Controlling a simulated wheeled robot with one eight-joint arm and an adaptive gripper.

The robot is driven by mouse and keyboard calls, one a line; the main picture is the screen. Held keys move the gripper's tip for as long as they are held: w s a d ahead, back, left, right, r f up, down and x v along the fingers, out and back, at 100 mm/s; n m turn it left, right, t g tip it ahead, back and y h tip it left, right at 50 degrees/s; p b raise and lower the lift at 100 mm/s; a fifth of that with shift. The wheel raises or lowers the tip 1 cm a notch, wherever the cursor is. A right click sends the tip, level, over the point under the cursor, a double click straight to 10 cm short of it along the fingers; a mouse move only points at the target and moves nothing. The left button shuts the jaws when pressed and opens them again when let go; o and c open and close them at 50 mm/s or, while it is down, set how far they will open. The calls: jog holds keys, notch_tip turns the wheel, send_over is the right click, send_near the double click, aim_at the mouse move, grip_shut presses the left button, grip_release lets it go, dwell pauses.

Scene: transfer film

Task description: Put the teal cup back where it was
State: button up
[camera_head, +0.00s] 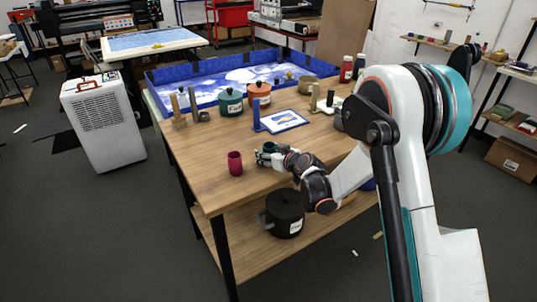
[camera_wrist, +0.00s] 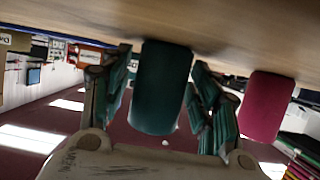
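The teal cup (camera_wrist: 163,88) is between the two fingers of my gripper (camera_wrist: 160,62) in the wrist view, where the picture is upside down. The fingers lie close along both its sides; whether both press on it is unclear. In the head view the cup (camera_head: 270,147) shows partly behind my gripper (camera_head: 266,156), low over the front part of the wooden table (camera_head: 205,165). Its base is at or very near the tabletop; I cannot tell whether it touches. A magenta cup (camera_head: 235,163) stands upright to the left, apart from my gripper; it also shows in the wrist view (camera_wrist: 265,106).
A dark pot (camera_head: 285,213) sits on the lower shelf. Bare tabletop lies around the magenta cup.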

jog(key=shift+r, duration=0.15)
jog(key=shift+s+d+r+p, duration=0.15)
jog(key=shift+s+p, duration=0.05)
jog(key=shift+p, duration=0.1)
jog(key=p+v, duration=0.2)
jog(key=v, duration=0.9)
jog(key=shift+s+d, duration=0.15)
jog(key=shift+s, duration=0.1)
jog(key=shift+s+d+r, duration=0.1)
jog(key=shift+r, duration=0.3)
jog(key=s+d+r+m+g+h, duration=0.1)
jog(key=s+d+r+h, duration=0.15)
jog(key=s+r, duration=0.4)
jog(key=s+d+r+m+g+h, duration=0.1)
jog(key=s+d+r+m, duration=0.1)
jog(key=s+d+r, duration=0.4)
jog(key=s+d+m+g+h, duration=0.1)
jog(key=s+d, duration=0.3)
jog(key=s, duration=0.7)
jog(key=s+d+m+g+h, duration=0.1)
jog(key=s+d+m+h, duration=0.1)
jog(key=s, duration=0.9)
jog(key=shift+d+m+h, duration=0.4)
jog(key=shift+d+h, duration=0.15)
jog(key=shift+d, duration=0.55)
